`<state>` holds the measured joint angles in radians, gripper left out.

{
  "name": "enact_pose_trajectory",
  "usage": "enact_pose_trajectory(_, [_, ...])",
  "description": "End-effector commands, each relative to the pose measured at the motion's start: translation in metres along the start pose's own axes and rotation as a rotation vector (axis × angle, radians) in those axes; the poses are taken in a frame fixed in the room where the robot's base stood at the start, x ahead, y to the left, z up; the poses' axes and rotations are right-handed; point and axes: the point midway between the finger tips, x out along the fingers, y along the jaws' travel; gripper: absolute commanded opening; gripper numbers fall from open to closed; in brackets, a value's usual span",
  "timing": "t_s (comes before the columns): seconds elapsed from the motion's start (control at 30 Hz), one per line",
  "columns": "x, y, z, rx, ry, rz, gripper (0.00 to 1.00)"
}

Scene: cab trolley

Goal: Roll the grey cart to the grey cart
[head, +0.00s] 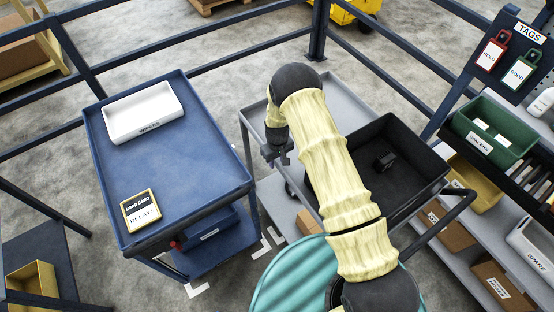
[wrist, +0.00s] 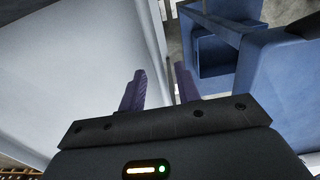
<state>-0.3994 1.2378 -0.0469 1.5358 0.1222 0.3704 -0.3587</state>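A grey cart (head: 350,92) stands at the centre, partly hidden behind my arm. A black bin (head: 420,165) with a small dark object in it sits on its right part. My gripper (head: 278,158) points down at the left edge of this cart. In the wrist view my gripper (wrist: 160,75) has its two purple fingers apart, with the pale cart's edge (wrist: 158,35) between or just beyond them. I cannot tell whether they touch it. Only one grey cart shows clearly. A blue cart (head: 205,160) stands to its left.
The blue cart carries a white bin (head: 143,112) and a yellow-edged load card (head: 141,210). Dark rails (head: 190,70) run behind the carts. A shelf rack with a green bin (head: 490,130) stands at the right. White floor marks (head: 262,246) lie between the carts.

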Motion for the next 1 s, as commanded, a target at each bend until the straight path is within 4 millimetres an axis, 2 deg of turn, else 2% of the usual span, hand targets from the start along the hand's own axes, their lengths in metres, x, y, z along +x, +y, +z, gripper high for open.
enact_pose_trajectory(0.13, [0.008,0.0,0.0005,0.0,-0.001,0.0,0.33])
enact_pose_trajectory(0.4, [0.0093,0.0,0.0002,0.001,0.0,0.0,0.33])
enact_pose_trajectory(0.57, [0.0092,0.0,0.0003,0.001,0.0,0.0,0.03])
enact_pose_trajectory(0.6, [0.0091,0.0,0.0003,0.001,0.0,0.0,0.0])
enact_pose_trajectory(1.0, [0.0089,0.0,0.0004,0.001,-0.001,0.0,0.0])
